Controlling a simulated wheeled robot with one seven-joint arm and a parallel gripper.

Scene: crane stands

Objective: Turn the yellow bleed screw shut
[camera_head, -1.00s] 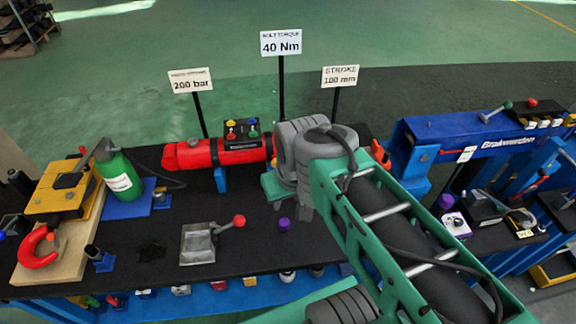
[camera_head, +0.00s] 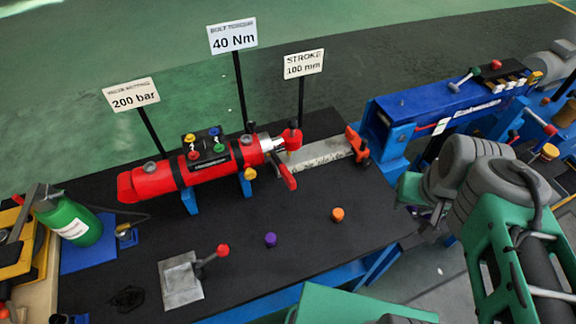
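A small yellow knob (camera_head: 249,174) shows at the lower front side of the red hydraulic cylinder (camera_head: 205,168). It looks like the bleed screw, but it is too small to tell how far it is turned. My gripper (camera_head: 438,222) hangs off the right end of the black bench top, well to the right of the cylinder and not touching it. Its fingers are small and partly hidden, so their opening is unclear.
A purple cap (camera_head: 270,240) and an orange cap (camera_head: 338,214) stand on the black bench top (camera_head: 310,260). A metal plate with a red-knobbed lever (camera_head: 184,282) lies in front. Signs on posts stand behind the cylinder. A blue machine (camera_head: 450,105) stands at right.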

